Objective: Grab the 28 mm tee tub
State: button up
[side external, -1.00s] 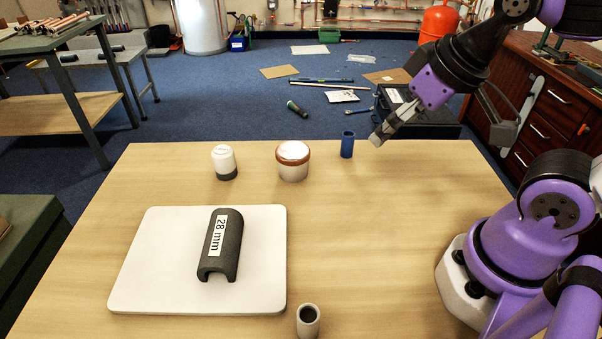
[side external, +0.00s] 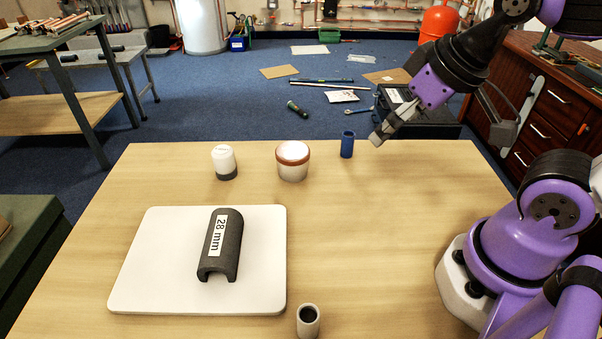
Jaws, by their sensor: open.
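A dark grey arched, half-pipe piece (side external: 229,258) with a white "28 mm" label lies on a white board (side external: 140,285) at the left of the table. A round white tub (side external: 293,166) with a copper-brown rim stands near the table's back edge; I see no size label on it. My gripper (side external: 377,138) is open and empty, above the table's back right, to the right of the tub and well apart from it and the grey piece. Its fingers are small here and point down to the left.
A small white jar with a dark base (side external: 224,162) stands left of the tub, and a blue cylinder (side external: 347,144) stands between the tub and my gripper. A small pale cup with a dark inside (side external: 308,321) is at the front. The wooden table's (side external: 390,220) middle right is clear.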

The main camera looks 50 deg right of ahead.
jog(key=shift+w, duration=0.1)
jog(key=n+g+y, duration=0.2)
jog(key=n+g, duration=0.1)
jog(key=n, duration=0.3)
send_near(294, 150)
jog(key=f, duration=0.2)
jog(key=x, duration=0.4)
jog(key=shift+a+f, duration=0.25)
jog(key=shift+f, duration=0.05)
jog(key=shift+w+x, duration=0.15)
jog(key=shift+x, duration=1.4)
jog(key=shift+w+x, duration=0.2)
jog(key=shift+x, duration=1.35)
jog(key=shift+r, duration=0.1)
jog(key=c, duration=1.3)
